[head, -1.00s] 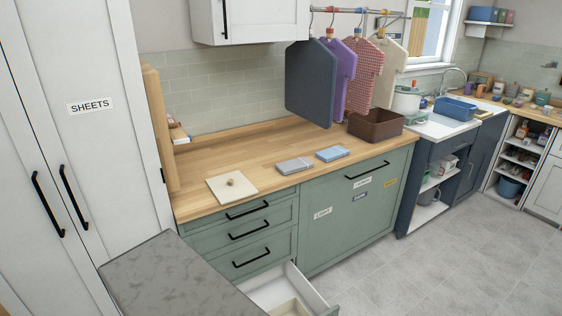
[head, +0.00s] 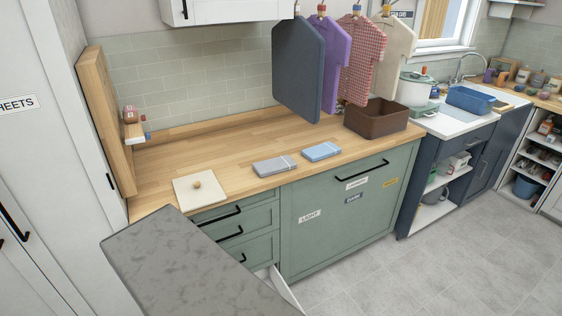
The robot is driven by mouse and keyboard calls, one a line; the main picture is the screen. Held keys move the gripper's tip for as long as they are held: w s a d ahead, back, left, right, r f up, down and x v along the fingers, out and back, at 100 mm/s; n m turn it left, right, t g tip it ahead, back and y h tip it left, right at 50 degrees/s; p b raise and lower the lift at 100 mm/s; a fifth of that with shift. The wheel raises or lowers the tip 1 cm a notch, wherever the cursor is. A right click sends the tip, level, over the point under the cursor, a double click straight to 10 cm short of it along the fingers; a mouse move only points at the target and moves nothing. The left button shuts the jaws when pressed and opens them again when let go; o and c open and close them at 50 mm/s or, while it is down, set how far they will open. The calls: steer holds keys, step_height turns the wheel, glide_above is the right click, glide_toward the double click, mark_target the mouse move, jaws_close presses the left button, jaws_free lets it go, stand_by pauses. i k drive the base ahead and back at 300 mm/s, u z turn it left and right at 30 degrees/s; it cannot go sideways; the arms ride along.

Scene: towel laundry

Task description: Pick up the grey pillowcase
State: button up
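A flat grey folded cloth bundle (head: 275,166), which looks like the grey pillowcase, lies on the wooden counter (head: 205,150) near its front edge, in the middle of the head view. A thin pale band crosses it near its right end. A similar blue folded bundle (head: 322,151) lies just to its right, a small gap apart. My gripper is not in view.
A pale board with a round knob (head: 198,191) lies left of the bundles. A brown bin (head: 375,117) stands to the right, beside hanging garments (head: 299,70). A grey-topped surface (head: 185,270) fills the near left. A lower drawer (head: 287,292) is open. Floor at right is clear.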

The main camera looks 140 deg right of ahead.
mark_target(283, 163)
steer(key=z, duration=0.15)
steer(key=k, duration=0.6)
steer(key=z, duration=0.8)
steer(key=k, duration=0.45)
steer(key=z, duration=0.55)
